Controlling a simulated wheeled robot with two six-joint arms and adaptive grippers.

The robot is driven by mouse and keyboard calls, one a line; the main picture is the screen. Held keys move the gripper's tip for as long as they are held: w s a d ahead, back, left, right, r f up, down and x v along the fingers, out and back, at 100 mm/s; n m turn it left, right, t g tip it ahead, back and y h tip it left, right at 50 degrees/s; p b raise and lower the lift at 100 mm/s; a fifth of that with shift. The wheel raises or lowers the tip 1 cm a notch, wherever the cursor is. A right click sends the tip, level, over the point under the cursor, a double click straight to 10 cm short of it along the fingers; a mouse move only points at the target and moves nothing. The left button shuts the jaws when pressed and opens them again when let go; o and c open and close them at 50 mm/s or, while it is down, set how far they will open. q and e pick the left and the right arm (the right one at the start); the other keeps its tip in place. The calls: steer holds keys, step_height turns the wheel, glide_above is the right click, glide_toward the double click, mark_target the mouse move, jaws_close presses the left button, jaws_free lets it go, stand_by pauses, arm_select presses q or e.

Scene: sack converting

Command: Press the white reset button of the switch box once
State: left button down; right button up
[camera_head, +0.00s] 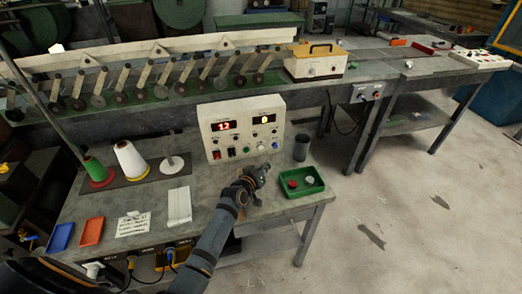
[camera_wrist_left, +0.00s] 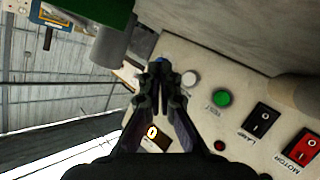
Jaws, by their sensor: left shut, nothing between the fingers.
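The switch box (camera_head: 243,128) is a cream panel standing at the back of the grey bench, with two lit displays. Its white button (camera_head: 260,146) sits in the lower row between a green and a blue button; in the left wrist view the white button (camera_wrist_left: 189,79) is plainly visible. My left gripper (camera_head: 264,168) is shut and empty, in front of the box's lower right part. In the left wrist view the shut fingertips (camera_wrist_left: 160,68) lie beside the white button and partly cover the blue button (camera_wrist_left: 158,60). Contact with the panel cannot be told. My right gripper is not in view.
A green tray (camera_head: 297,192) with a red and a grey item and a dark cup (camera_head: 301,147) stand right of the gripper. Thread cones (camera_head: 130,160) stand left. A black LAMP switch (camera_wrist_left: 261,122) and red MOTOR switch (camera_wrist_left: 302,147) share the panel.

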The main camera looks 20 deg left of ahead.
mark_target(261, 147)
arm_select(q)
steer(key=w+a+b, duration=0.1)
steer(key=w, duration=0.1)
steer(key=w+a+b, duration=0.1)
steer(key=w, duration=0.1)
steer(key=shift+a+f+b, duration=0.25)
steer(key=shift+a+b, duration=0.1)
steer(key=shift+w+a+r, duration=0.2)
steer(key=shift+w+a, duration=0.15)
steer(key=shift+w, duration=0.2)
steer(key=shift+b, duration=0.35)
stand_by(0.4)
steer(key=shift+w+a, duration=0.25)
steer(key=shift+w, duration=0.1)
